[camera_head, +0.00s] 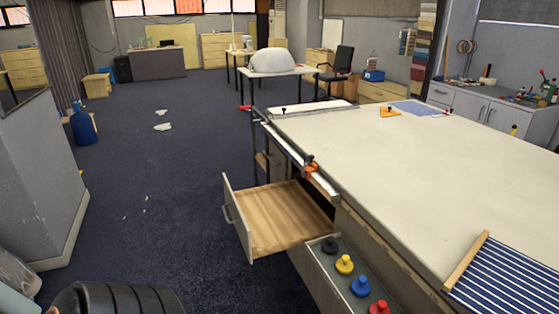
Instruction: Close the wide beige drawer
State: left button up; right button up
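The wide beige drawer (283,217) is pulled well out from the left side of the long table, toward the left. Its inside is bare light wood and looks empty. Its pale front panel (238,218) faces left and carries a grey handle (227,212). The back end of the drawer goes in under the table edge. Neither of my grippers shows in the head view, so nothing of mine is seen touching the drawer or its handle.
The cloth-topped table (400,170) fills the right. A narrow tray with coloured knobs (344,264) runs along its near side, close to the drawer. An orange clamp (311,165) sits on the edge above. Dark carpet (170,210) left of the drawer is mostly clear.

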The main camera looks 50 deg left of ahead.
aim_at(270, 219)
jog(key=u, duration=2.05)
jog(key=i+j+z, duration=0.15)
jog(key=i, duration=0.3)
